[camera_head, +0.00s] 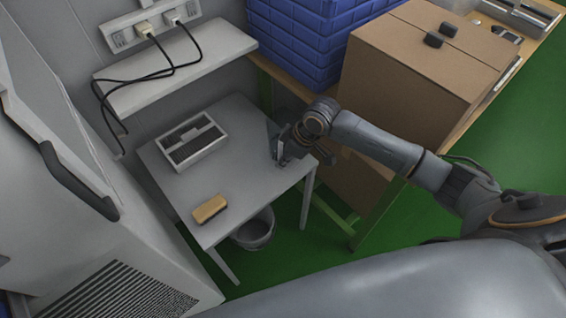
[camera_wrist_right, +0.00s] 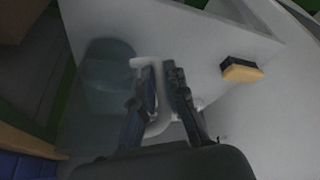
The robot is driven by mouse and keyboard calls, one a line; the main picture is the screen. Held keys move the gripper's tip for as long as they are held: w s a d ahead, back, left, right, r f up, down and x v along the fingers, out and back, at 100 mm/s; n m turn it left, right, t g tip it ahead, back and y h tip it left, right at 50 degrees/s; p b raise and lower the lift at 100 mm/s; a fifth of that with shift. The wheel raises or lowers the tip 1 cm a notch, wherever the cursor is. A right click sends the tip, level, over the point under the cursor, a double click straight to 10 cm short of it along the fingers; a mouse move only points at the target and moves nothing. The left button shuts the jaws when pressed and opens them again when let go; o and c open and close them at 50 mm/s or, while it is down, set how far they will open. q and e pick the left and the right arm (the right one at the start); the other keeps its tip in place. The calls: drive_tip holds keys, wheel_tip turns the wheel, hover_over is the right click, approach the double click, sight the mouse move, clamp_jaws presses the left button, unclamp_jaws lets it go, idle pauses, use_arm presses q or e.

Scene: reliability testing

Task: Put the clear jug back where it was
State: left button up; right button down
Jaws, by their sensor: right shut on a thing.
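The clear jug (camera_wrist_right: 108,82) shows as a see-through, bluish-grey body in the right wrist view, with a pale handle (camera_wrist_right: 158,126) between my fingers. My right gripper (camera_wrist_right: 165,78) is shut on this handle. In the head view my right gripper (camera_head: 283,158) is at the right side of the small white table (camera_head: 240,183). The jug (camera_head: 272,138) is faint there and partly hidden by the gripper. I cannot tell whether its base touches the tabletop. My left gripper is not in view.
A bucket (camera_head: 254,232) is below.

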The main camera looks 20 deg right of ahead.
drive_tip(key=shift+f, duration=1.1)
drive_tip(key=shift+s, duration=0.1)
drive_tip(key=c, duration=1.4)
unclamp_jaws()
drive_tip(key=shift+f, duration=0.15)
drive_tip(key=v, duration=1.2)
drive_tip(key=shift+a+p, duration=0.1)
drive_tip(key=shift+p, duration=0.3)
drive_tip(key=shift+a, duration=0.1)
